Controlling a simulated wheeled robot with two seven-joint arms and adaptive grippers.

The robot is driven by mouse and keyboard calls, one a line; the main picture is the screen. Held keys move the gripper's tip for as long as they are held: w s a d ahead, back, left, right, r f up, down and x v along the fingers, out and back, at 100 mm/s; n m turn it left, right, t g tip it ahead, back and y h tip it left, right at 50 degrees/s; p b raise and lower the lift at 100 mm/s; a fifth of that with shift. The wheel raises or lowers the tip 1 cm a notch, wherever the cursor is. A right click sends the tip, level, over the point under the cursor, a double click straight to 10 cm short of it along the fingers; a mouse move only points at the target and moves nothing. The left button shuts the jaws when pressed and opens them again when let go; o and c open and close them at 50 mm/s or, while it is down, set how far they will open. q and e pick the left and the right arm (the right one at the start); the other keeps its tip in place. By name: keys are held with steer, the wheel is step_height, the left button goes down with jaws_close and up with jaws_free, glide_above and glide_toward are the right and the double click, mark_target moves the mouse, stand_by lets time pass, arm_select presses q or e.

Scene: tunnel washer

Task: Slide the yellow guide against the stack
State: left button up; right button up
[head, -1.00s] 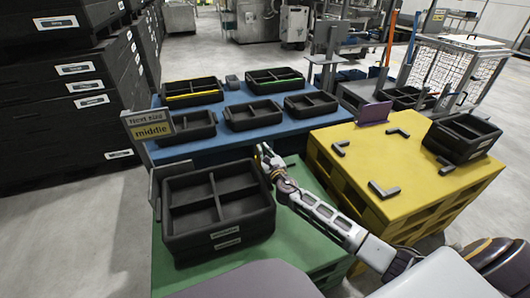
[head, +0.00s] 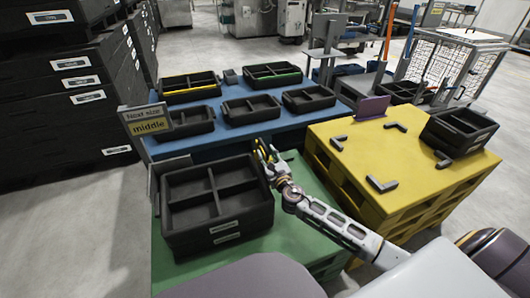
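A stack of black divided crates (head: 222,220) stands on the green pallet (head: 308,205), with pale labels on its front. My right gripper (head: 266,154) is at the stack's far right corner, close beside its right wall. Yellow shows at its fingertips. I cannot tell whether this is part of the fingers or the yellow guide, nor whether they touch the stack. The fingers are too small to tell open from shut. No separate yellow guide shows clearly. A grey upright plate (head: 168,166) stands at the stack's far left corner. My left gripper is out of view.
The yellow pallet (head: 420,175) at right carries dark corner brackets, a purple plate (head: 373,107) and a tilted black crate (head: 460,131).

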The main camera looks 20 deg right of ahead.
steer(key=shift+s+a, duration=0.1)
steer(key=shift+s, duration=2.85)
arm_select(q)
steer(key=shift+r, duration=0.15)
arm_select(e)
steer(key=shift+a, duration=0.1)
